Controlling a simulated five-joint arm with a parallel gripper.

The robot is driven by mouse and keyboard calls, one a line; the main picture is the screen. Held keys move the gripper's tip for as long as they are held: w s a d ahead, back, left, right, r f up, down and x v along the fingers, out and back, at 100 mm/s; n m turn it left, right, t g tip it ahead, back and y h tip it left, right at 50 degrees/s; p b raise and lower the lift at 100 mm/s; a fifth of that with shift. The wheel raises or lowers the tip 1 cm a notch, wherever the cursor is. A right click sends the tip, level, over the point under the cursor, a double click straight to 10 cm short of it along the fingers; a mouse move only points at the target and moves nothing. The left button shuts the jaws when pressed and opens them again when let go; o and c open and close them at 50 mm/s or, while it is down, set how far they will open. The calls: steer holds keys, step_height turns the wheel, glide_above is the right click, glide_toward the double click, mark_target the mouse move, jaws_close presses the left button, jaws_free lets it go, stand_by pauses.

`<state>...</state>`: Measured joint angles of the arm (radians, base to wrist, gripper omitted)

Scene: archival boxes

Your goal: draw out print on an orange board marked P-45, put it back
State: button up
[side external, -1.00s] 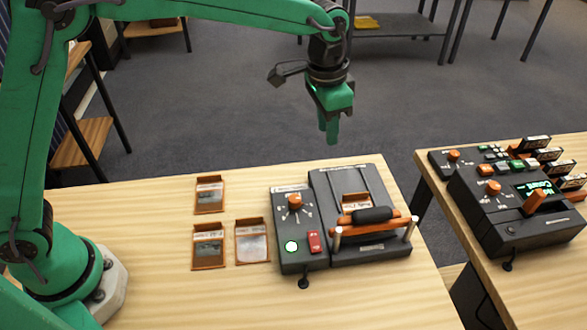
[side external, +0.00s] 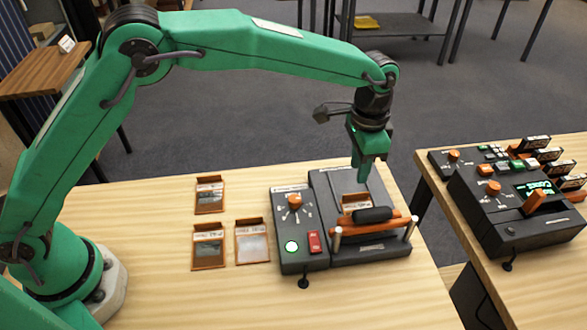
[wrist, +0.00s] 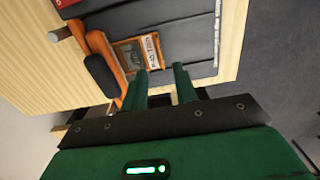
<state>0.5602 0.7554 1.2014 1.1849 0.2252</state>
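A print on an orange board (side external: 356,203) stands partly sunk in the dark box with the orange handle bar (side external: 378,222). Its pale label shows in the wrist view, where the board (wrist: 138,58) lies just beyond my fingertips; I cannot read the label for certain. My gripper (side external: 363,178) points down just above the box, near the board's top. In the wrist view my gripper (wrist: 160,70) has its two fingers apart, with nothing held between them. Three more orange boards lie on the table: one at the back (side external: 209,196), two in front (side external: 208,248) (side external: 252,243).
A dark control panel (side external: 299,240) with an orange knob, red switch and lit green button adjoins the box. A second table at right carries another dark console (side external: 515,215).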

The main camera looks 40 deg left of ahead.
steer(key=shift+f, duration=0.15)
steer(key=shift+f, duration=3.8)
jaws_close()
